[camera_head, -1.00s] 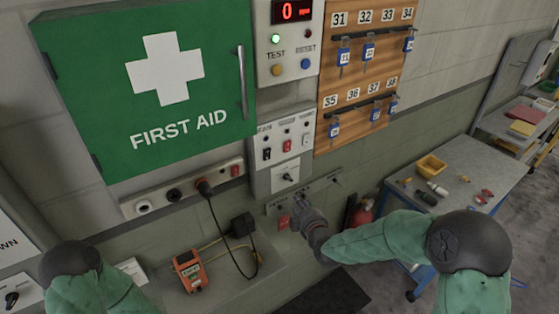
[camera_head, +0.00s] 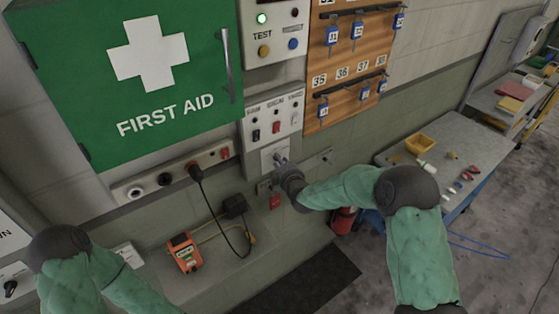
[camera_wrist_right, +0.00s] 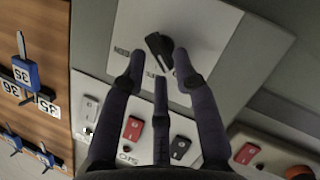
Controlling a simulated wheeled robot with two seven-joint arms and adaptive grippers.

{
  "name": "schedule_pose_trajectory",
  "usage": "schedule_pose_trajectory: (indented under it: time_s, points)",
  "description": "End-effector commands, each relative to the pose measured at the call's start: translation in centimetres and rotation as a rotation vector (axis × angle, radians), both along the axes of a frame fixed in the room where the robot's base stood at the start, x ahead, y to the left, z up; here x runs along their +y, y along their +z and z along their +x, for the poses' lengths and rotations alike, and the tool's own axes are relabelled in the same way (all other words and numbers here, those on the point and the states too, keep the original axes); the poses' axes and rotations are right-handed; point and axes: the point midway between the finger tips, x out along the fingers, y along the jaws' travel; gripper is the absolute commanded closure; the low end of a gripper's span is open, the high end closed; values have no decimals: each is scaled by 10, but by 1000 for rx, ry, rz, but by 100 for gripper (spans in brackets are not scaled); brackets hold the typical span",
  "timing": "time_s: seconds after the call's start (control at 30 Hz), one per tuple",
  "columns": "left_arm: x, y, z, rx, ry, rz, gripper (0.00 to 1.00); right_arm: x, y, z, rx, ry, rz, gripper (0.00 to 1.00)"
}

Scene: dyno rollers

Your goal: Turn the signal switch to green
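The signal switch appears to be the black rotary knob (camera_wrist_right: 158,48) on a white plate (camera_wrist_right: 190,25) in the right wrist view. Its printed labels are partly covered and I cannot read them surely. My right gripper (camera_wrist_right: 161,66) has its dark fingers spread, with the knob just beyond and between the tips; I cannot tell if they touch it. In the head view my right gripper (camera_head: 281,161) is at the small plate (camera_head: 268,154) under the rocker switches and hides the knob. My left gripper is outside the head view.
A panel of rocker switches (camera_head: 273,115) sits just above my right gripper. A key board (camera_head: 345,70) is to its right and a green first aid cabinet (camera_head: 140,75) to its left. A socket strip (camera_head: 170,178) and an orange device (camera_head: 184,252) are lower left. A workbench (camera_head: 460,135) stands right.

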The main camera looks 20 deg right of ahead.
Motion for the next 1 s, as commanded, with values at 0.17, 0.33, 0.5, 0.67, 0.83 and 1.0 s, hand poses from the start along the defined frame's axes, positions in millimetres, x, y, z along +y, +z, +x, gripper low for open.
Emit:
schedule_pose_trajectory:
  time_s: [0.17,0.33,0.5,0.67,0.83,1.0]
  points:
    - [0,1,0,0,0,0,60,1,-3,10,1,1,0,70]
    - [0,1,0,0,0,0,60,1,-4,13,1,1,0,70]
    - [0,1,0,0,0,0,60,1,-4,12,1,1,0,70]
    - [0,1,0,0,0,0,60,1,-4,12,1,1,0,100]
    - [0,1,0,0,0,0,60,1,-4,12,2,1,2,100]
    - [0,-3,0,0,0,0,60,0,-4,13,10,1,25,100]
